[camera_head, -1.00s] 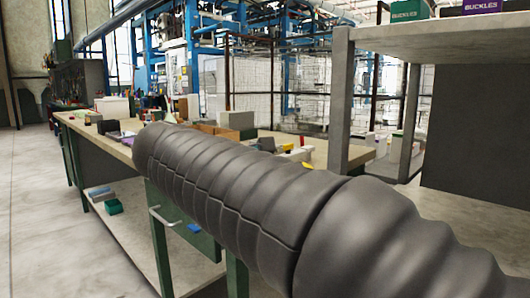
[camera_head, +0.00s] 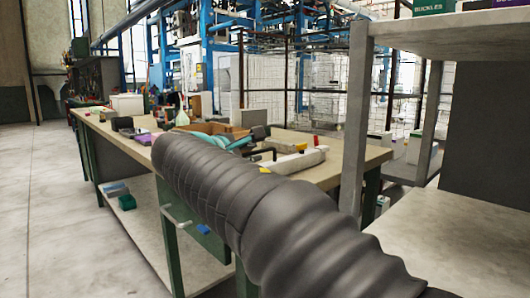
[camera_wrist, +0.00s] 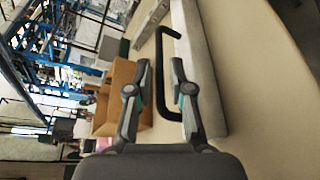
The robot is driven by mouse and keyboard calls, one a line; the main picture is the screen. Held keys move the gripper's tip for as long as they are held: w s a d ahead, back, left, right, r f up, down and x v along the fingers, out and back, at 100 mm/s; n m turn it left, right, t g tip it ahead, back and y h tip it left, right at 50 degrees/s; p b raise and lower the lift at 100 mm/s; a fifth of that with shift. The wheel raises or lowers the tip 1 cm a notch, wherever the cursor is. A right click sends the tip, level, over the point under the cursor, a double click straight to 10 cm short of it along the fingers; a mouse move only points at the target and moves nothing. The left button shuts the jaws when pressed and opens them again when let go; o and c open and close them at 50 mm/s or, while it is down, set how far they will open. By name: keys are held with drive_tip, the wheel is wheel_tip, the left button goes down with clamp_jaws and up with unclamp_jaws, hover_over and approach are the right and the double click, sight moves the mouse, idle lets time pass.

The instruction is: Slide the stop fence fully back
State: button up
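The stop fence appears to be the long pale grey bar (camera_wrist: 203,70) in the wrist view, with a black loop handle (camera_wrist: 160,50) on its side. It also shows on the bench in the head view (camera_head: 297,160). My gripper (camera_wrist: 161,70) is open, and the long bar of the handle lies between its two fingers. No clear contact shows. In the head view my gripper (camera_head: 236,139) is partly hidden behind my dark arm, near the handle.
A cardboard box (camera_wrist: 118,88) stands beside the gripper in the wrist view. The bench (camera_head: 345,168) holds several other items. A grey shelf frame (camera_head: 356,125) stands to the right. The floor (camera_head: 45,200) at left is clear.

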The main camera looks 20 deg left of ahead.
sight(255, 153)
drive_tip(key=shift+x, duration=1.75)
clamp_jaws()
